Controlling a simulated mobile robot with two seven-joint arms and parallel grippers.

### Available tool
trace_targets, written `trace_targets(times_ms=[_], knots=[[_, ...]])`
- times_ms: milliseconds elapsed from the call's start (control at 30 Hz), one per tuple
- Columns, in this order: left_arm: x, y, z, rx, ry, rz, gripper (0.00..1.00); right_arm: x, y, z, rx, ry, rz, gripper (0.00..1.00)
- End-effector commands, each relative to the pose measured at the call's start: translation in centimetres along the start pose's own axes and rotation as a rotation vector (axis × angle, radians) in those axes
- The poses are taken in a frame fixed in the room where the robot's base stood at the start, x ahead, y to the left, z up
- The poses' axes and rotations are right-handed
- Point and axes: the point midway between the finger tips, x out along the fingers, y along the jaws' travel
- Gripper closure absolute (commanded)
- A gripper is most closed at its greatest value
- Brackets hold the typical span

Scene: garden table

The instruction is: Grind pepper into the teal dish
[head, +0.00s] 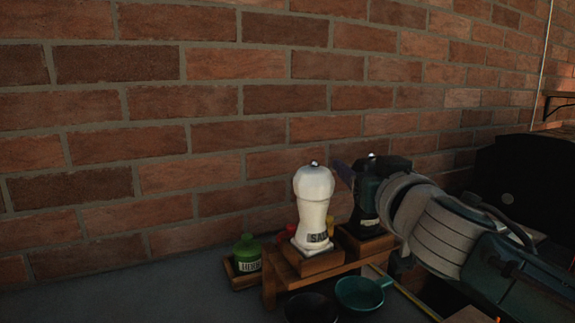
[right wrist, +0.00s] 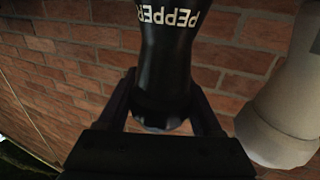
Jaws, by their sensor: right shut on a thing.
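The black pepper mill (head: 367,212) stands upright at the right end of a wooden stand; whether its base touches the block below I cannot tell. In the right wrist view the mill (right wrist: 168,50) shows the word PEPPER. My right gripper (head: 368,172) reaches in from the right and is shut on the mill near its top; its fingers (right wrist: 164,108) lie on either side of it. The teal dish (head: 360,294) is on the table in front of the stand, below the mill. My left gripper is not in view.
A white salt mill (head: 314,205) stands close left of the pepper mill; it also shows in the wrist view (right wrist: 290,105). A dark dish (head: 311,308) sits left of the teal one. A green herb jar (head: 246,255) is further left. A brick wall (head: 230,135) rises behind.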

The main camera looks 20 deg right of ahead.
Motion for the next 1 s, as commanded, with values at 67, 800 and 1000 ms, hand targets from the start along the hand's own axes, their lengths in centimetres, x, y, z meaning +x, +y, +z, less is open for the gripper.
trace_targets(times_ms=[67, 800, 1000], knots=[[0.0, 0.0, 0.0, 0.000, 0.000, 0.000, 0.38, 0.0, 0.0, 0.0, 0.000, 0.000, 0.000, 0.84], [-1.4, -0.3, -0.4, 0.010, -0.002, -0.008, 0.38, -0.1, -0.5, -0.2, -0.006, -0.001, -0.229, 0.89], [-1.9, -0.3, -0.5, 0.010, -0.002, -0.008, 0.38, -0.2, -0.9, -0.1, -0.008, -0.001, -0.401, 0.89]])
